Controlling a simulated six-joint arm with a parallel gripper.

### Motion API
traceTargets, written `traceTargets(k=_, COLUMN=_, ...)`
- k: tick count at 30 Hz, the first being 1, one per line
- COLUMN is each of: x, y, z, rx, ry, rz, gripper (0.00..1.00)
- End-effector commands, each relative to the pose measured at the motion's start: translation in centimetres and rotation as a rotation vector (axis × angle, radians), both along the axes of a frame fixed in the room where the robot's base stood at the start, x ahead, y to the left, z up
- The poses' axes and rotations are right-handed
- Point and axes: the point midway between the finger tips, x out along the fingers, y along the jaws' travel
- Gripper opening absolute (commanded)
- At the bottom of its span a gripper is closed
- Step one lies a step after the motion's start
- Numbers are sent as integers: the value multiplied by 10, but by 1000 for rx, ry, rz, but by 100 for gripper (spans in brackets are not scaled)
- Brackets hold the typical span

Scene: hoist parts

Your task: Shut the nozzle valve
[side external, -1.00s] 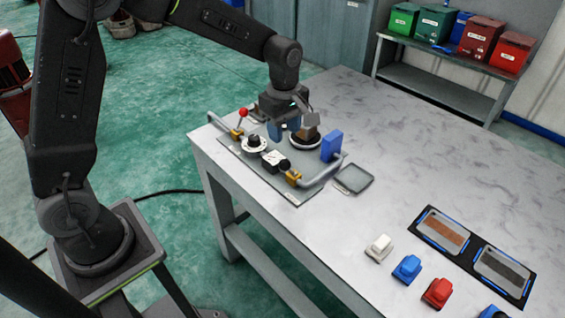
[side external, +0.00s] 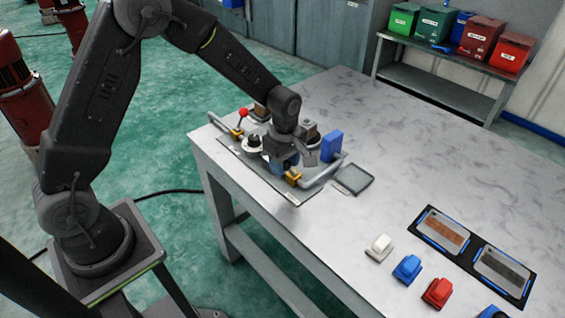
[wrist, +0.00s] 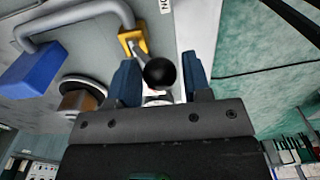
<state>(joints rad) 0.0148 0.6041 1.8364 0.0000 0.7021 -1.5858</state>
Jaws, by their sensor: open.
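The nozzle valve shows in the wrist view as a yellow fitting (wrist: 131,40) on a grey pipe, with a black ball knob (wrist: 160,73) on its lever. Part of a label starting "NO" is beside it. In the side view the yellow fitting (side external: 293,179) is at the panel's near right, and its black knob is hidden by my gripper. My gripper (wrist: 162,80) is open, pointing down over the panel. Its two blue fingers stand on either side of the black knob, with gaps on both sides.
A second lever with a red knob (side external: 243,113) stands at the panel's left, beside a black-and-white dial (side external: 252,144). A blue block (side external: 331,146) stands at the right. A grey tray (side external: 354,181) lies off the panel. The table's right half has free room.

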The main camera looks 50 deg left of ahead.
Motion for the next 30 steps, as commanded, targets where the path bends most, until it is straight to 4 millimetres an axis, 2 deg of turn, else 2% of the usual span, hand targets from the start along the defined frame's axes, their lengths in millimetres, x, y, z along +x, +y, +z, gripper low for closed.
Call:
traceTargets(k=14, x=0, y=0, z=-5, rx=0, ry=-1, rz=0, gripper=45)
traceTargets(k=30, x=20, y=0, z=0, rx=0, ry=-3, rz=0, gripper=45)
